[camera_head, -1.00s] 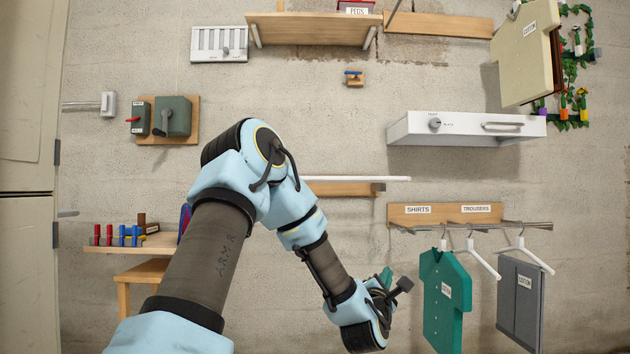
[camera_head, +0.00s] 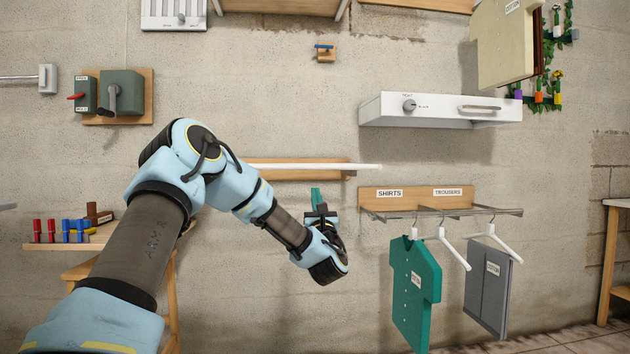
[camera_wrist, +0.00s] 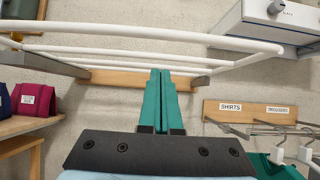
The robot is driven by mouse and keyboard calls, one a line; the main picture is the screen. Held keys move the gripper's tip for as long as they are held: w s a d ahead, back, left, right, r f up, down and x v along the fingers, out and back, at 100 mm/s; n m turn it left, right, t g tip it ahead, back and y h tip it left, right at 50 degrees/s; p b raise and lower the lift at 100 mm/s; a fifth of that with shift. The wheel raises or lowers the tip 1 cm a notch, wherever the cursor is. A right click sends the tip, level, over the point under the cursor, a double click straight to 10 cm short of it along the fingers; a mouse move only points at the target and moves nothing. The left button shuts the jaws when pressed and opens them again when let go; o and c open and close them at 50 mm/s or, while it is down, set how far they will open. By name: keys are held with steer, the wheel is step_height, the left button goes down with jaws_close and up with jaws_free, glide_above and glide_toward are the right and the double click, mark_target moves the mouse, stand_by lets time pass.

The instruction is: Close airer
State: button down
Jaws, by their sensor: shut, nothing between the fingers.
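The airer (camera_head: 330,166) shows edge-on in the head view as a thin white bar in front of a wooden wall board (camera_head: 295,174). In the wrist view the airer (camera_wrist: 150,29) is several white rails spread out from the wall, with grey side arms at its ends. My gripper (camera_head: 316,189) has its teal fingers upright, just below the board's right part in the head view. In the wrist view my gripper (camera_wrist: 160,72) is shut and empty, with its tips below the rails in the picture and overlapping the board. I cannot tell whether they touch anything.
A clothes rail (camera_head: 440,212) with a teal shirt (camera_head: 414,285) and grey trousers (camera_head: 487,290) hangs to the right. A white panel with a knob (camera_head: 440,108) is above it. A wooden shelf (camera_head: 45,244) with coloured pieces is at the left.

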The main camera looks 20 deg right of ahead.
steer(key=shift+w+d+r, duration=0.1)
steer(key=shift+w+r, duration=0.15)
steer(key=shift+r, duration=0.5)
steer(key=shift+w+r, duration=0.2)
steer(key=shift+r, duration=0.5)
steer(key=shift+w+d+r, duration=0.1)
steer(key=shift+w+r, duration=0.15)
steer(key=shift+r, duration=0.5)
steer(key=shift+r, duration=0.1)
